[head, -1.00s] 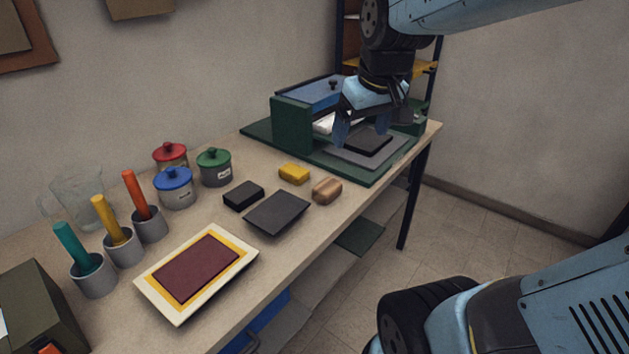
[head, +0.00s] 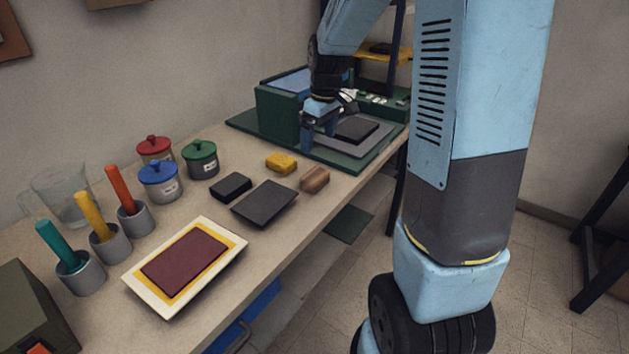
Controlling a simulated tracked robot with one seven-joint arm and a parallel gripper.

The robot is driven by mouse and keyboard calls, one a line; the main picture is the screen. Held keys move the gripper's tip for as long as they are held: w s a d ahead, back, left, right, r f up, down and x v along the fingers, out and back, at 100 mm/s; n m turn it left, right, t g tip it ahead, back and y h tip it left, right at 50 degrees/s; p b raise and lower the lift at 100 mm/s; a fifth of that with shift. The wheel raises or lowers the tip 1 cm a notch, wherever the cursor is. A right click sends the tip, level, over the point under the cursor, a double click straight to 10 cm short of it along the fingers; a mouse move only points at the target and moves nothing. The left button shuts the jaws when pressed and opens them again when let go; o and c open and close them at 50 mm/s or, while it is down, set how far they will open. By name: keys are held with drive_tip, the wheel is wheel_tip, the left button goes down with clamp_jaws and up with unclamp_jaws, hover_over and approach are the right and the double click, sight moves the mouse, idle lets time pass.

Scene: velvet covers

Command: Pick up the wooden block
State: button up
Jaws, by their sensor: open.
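The wooden block (head: 315,179) is a small brown, rounded, striped block. It lies on the table near its front edge, to the right of the yellow block (head: 281,163). My gripper (head: 318,138) is open, with its fingers pointing down over the green press-like stand (head: 345,163). It is behind the wooden block and apart from it. Nothing shows between the fingers, though their tips are partly hard to make out against the stand.
A dark flat plate (head: 265,204) and a black block (head: 231,187) lie left of the wooden block. Lidded pots (head: 159,180), cups with coloured handles (head: 110,243) and a framed maroon pad (head: 185,258) stand farther left. A dark slab (head: 356,130) lies on the stand.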

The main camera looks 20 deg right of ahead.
sight(315, 173)
drive_tip(key=f, duration=0.5)
drive_tip(key=w+f, duration=0.1)
drive_tip(key=f, duration=0.2)
drive_tip(key=shift+a+f, duration=0.25)
drive_tip(key=shift+w+f, duration=0.15)
drive_tip(key=shift+f, duration=1.25)
drive_tip(key=shift+w+f, duration=0.1)
drive_tip(key=shift+f, duration=1.25)
drive_tip(key=shift+c, duration=0.5)
drive_tip(key=c, duration=0.6)
drive_tip(key=shift+c, duration=0.2)
